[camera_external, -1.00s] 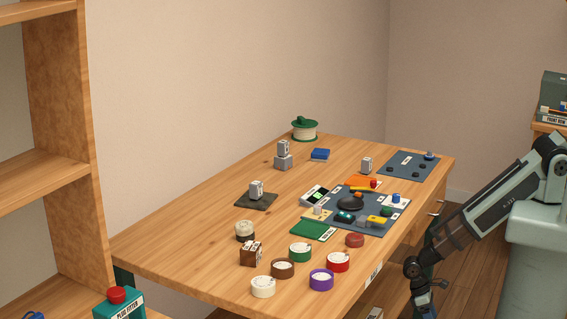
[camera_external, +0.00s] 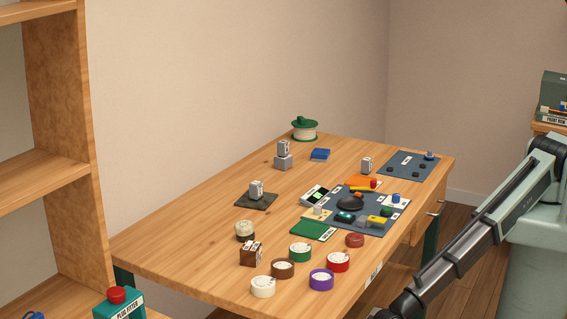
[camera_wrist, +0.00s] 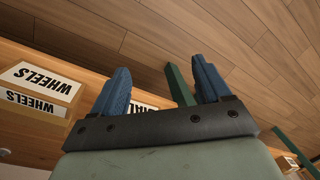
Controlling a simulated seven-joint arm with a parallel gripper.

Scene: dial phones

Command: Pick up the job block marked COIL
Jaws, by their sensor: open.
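Several small light blocks with dark marks stand on the wooden table (camera_external: 190,235). One grey block (camera_external: 283,147) stands on a grey stand at the back, one (camera_external: 256,189) on a dark square mat, and one (camera_external: 366,165) near the orange card. A brown block (camera_external: 251,253) with a marked pale top stands near the front. The marks are too small to read, so I cannot tell which says COIL. My gripper (camera_wrist: 160,82) shows in the wrist view with two blue fingers apart and nothing between them. It is below the external view's frame, away from the tabletop blocks.
Boxes labelled WHEELS (camera_wrist: 42,80) sit on a wooden shelf near my gripper, and a green post (camera_wrist: 180,85) stands behind the fingers. The table's left part is clear.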

